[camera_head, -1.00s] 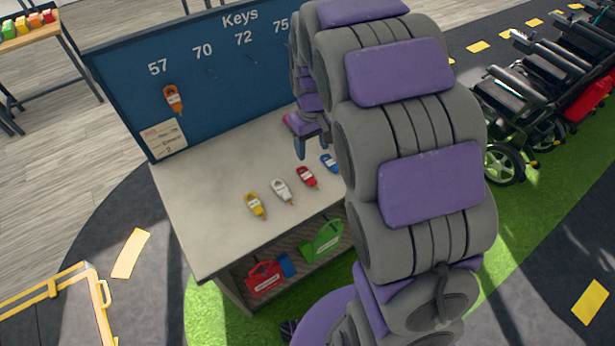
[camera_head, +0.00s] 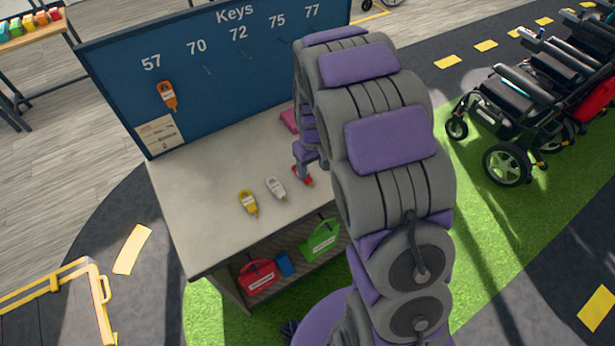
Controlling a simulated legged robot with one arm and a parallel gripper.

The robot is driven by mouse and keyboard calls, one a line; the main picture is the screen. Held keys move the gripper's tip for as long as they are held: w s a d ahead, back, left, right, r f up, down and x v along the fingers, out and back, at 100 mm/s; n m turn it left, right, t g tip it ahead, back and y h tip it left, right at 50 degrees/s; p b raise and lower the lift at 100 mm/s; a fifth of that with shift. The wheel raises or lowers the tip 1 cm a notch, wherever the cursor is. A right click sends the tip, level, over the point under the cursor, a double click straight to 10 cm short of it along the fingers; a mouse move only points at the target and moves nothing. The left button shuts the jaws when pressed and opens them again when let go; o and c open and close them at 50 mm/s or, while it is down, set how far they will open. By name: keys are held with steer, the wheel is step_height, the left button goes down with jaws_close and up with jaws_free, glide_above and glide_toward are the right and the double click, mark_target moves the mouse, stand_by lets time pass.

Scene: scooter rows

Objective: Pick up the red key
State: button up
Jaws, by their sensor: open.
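The red key (camera_head: 304,178) lies on the pale counter (camera_head: 200,215), to the right of the white key. My gripper (camera_head: 304,172) is low over the red key and covers part of it. Its jaws are open, and I cannot tell whether the fingers are around the key or only above it. The white key (camera_head: 276,188) and the yellow key (camera_head: 248,203) lie to the left on the same counter. The blue key is hidden behind my arm.
A blue key board (camera_head: 200,90) with numbered hooks stands behind the counter; an orange key (camera_head: 167,96) hangs under 57. A pink item (camera_head: 289,120) lies near the board. The shelf below holds a red case (camera_head: 257,275) and a green case (camera_head: 320,240). Scooters (camera_head: 510,120) stand at right.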

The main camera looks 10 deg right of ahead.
mark_target(311, 180)
steer(key=shift+f, duration=0.2)
steer(key=f, duration=0.1)
steer(key=a+f+b, duration=0.1)
steer(key=f, duration=0.1)
steer(key=a+f, duration=0.1)
steer(key=shift+a+f, duration=0.1)
steer(key=shift+f, duration=0.3)
steer(key=shift+d, duration=1.05)
steer(key=shift+c, duration=1.7)
steer(key=shift+a, duration=0.8)
steer(key=c, duration=0.7)
steer(key=shift+d+r, duration=0.1)
steer(key=shift+d, duration=0.55)
jaws_close()
steer(key=shift+a+r+p, duration=0.15)
steer(key=shift+a+r, duration=0.15)
steer(key=shift+r, duration=0.45)
steer(key=shift+a+r+p, duration=0.15)
steer(key=shift+a+r, duration=0.1)
steer(key=shift+r, duration=0.5)
steer(key=shift+s+a+r, duration=0.15)
steer(key=shift+s+r, duration=0.1)
steer(key=s+a+r+p, duration=0.1)
steer(key=s+a+p, duration=0.1)
steer(key=s, duration=1.3)
steer(key=shift+a+r, duration=0.15)
steer(key=shift+a, duration=0.45)
